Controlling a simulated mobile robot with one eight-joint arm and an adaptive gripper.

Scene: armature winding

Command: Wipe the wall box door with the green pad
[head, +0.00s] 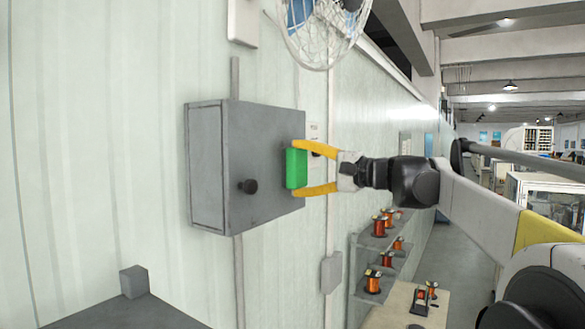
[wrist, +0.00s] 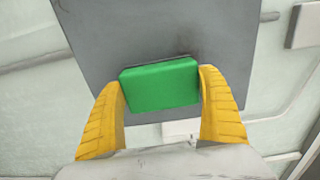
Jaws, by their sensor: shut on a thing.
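The grey wall box (head: 215,170) is mounted on the pale wall. Its door (head: 265,160) is closed and has a dark round knob (head: 248,186) toward the lower left. My gripper (head: 298,168) has its yellow fingers shut on the green pad (head: 297,169), in front of the right part of the door. In the wrist view the green pad (wrist: 160,85) sits between both yellow fingers (wrist: 162,95), with the grey door (wrist: 160,35) behind it. A thin dark line runs along the pad's far edge; I cannot tell whether it touches the door.
A wire-caged fan (head: 320,30) hangs above the box. A small grey box (head: 331,272) is on the wall below. Shelves with several copper spools (head: 374,281) stand beyond. A dark grey surface with a block (head: 134,281) is at lower left. Free floor (head: 450,260) lies to the right.

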